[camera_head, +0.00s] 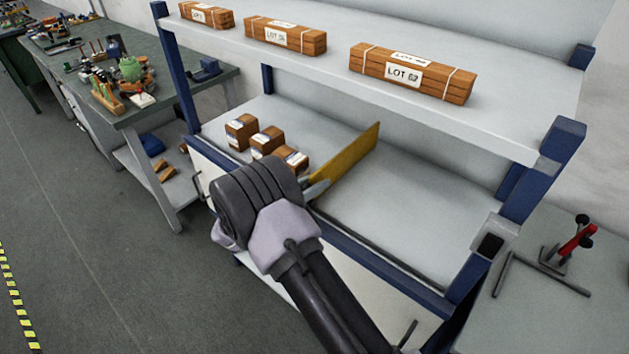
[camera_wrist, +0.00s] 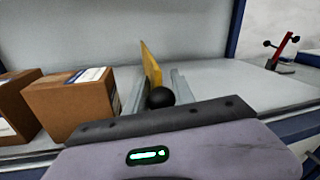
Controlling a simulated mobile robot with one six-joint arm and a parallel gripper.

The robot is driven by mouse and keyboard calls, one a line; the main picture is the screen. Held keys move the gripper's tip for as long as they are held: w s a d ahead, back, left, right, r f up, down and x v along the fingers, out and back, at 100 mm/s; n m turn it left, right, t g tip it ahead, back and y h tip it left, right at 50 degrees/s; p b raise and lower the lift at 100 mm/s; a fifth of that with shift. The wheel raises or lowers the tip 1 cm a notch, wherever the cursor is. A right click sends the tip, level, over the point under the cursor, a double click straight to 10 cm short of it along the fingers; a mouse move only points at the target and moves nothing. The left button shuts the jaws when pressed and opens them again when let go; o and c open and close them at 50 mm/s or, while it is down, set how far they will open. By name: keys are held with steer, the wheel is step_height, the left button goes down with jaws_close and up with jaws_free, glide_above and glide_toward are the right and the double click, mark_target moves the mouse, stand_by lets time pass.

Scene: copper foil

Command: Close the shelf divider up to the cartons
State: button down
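The yellow shelf divider (camera_head: 347,165) stands upright on the lower shelf, just right of the cartons. In the wrist view the divider (camera_wrist: 151,66) is straight ahead, with a black round knob (camera_wrist: 160,97) low in front of it. My gripper (camera_head: 318,189) is at the divider's front end. Its grey fingers (camera_wrist: 158,85) lie apart, one on each side of the knob and the divider's lower front; contact is unclear. Several brown cartons (camera_head: 267,140) stand to the left. The nearest carton (camera_wrist: 70,100) is close to the left finger, with a narrow gap to the divider.
The upper shelf (camera_head: 500,120) overhangs the back and carries strapped bundles such as LOT 62 (camera_head: 412,75). A blue post (camera_head: 540,175) stands at the right. The lower shelf (camera_head: 400,215) is bare right of the divider. A red-handled clamp (camera_head: 575,240) sits on the right-hand table.

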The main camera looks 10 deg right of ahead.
steer(key=c, duration=1.1)
jaws_free()
steer(key=p+v, duration=0.3)
steer(key=v, duration=1.4)
steer(key=shift+a, duration=0.2)
steer(key=shift+s, duration=0.15)
